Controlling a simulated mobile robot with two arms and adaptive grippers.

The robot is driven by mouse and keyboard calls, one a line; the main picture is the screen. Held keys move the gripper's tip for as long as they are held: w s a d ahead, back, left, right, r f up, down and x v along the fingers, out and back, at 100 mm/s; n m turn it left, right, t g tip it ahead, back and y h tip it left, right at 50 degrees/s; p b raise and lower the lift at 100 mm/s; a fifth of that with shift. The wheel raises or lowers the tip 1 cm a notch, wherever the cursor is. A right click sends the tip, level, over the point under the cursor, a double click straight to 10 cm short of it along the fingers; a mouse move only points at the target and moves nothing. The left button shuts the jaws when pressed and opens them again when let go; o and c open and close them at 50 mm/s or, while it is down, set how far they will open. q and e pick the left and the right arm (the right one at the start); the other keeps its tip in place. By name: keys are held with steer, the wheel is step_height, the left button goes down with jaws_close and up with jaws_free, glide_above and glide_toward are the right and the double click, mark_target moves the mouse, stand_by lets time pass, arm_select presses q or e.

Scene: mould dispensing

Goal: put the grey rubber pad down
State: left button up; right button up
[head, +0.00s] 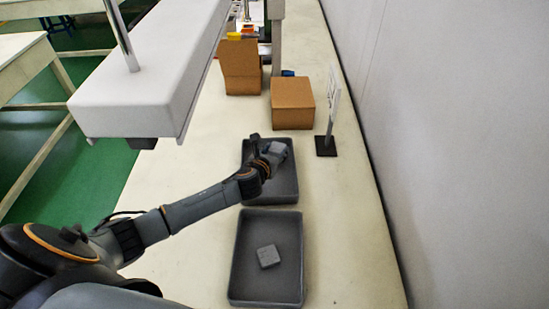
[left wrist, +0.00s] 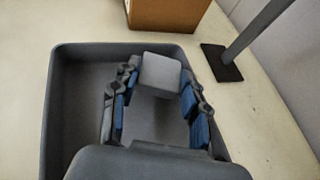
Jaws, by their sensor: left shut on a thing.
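A light grey square pad (left wrist: 160,72) sits between the blue-lined fingertips of my left gripper (left wrist: 158,88) in the left wrist view. My left gripper (head: 274,153) is shut on it over the far dark grey tray (head: 285,196). The held pad also shows at the end of the arm in the head view (head: 280,148). The pad is inside the tray's outline; I cannot tell whether it touches the tray floor. A second grey pad (head: 268,256) lies in the near dark grey tray (head: 235,285). My right gripper is not in view.
Two cardboard boxes (head: 292,103) (head: 240,68) stand beyond the far tray. A sign on a black base (head: 326,146) stands right of it. A wall (head: 440,150) borders the table's right side. A grey overhead housing (head: 150,75) hangs at the upper left.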

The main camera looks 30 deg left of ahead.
arm_select(q)
steer(key=shift+f, duration=1.45)
steer(key=o, duration=1.1)
steer(key=shift+f, duration=0.1)
steer(key=shift+o, duration=0.2)
steer(key=shift+s+r, duration=0.1)
steer(key=shift+r, duration=0.1)
steer(key=v, duration=1)
steer(key=shift+s, duration=0.3)
steer(key=shift+s+r+p, duration=0.3)
steer(key=shift+s+r, duration=0.05)
steer(key=shift+s, duration=0.25)
